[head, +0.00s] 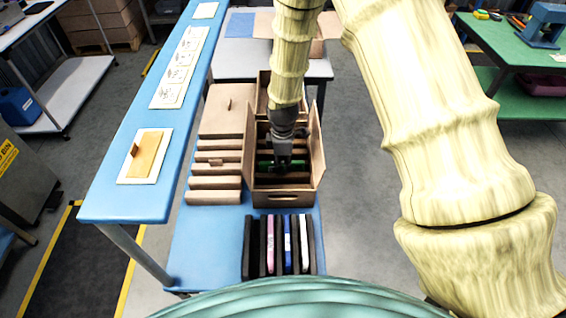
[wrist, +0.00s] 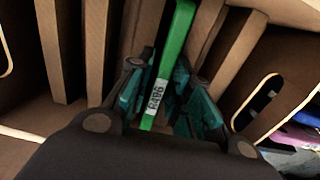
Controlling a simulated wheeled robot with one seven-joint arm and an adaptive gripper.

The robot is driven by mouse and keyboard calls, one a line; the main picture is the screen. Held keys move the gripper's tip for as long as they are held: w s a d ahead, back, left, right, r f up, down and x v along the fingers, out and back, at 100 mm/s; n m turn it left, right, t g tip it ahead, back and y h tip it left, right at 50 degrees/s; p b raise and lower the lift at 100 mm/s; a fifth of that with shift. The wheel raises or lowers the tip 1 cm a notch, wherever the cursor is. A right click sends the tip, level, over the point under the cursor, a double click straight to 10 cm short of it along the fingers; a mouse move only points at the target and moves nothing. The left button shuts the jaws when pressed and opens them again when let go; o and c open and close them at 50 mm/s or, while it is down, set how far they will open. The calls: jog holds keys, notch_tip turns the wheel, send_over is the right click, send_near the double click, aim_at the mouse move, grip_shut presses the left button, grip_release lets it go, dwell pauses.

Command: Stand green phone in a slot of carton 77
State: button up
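The green phone (wrist: 175,45) stands on edge between brown dividers inside a carton (head: 285,197), its label reading R496 in the wrist view. My gripper (wrist: 163,85) reaches down into the carton with one finger on each side of the phone. The fingers look closed around it, though the contact itself is partly hidden. In the head view, the gripper (head: 282,160) covers part of the green phone (head: 266,165). No number 77 can be read on the carton. The lower part of the phone is hidden in the slot.
A black rack (head: 249,262) with pink, blue and white phones stands in front of the carton. Brown slotted pieces (head: 214,183) lie to its left on the blue table (head: 200,240). Another carton (head: 262,92) is behind. A long blue bench (head: 110,200) runs along the left.

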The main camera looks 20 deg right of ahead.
jog(key=shift+o, duration=0.9)
notch_tip(320, 180, up, 12)
dwell(0.3)
notch_tip(320, 180, up, 7)
jog(key=p, duration=0.5)
jog(key=shift+p, duration=0.3)
dwell(0.4)
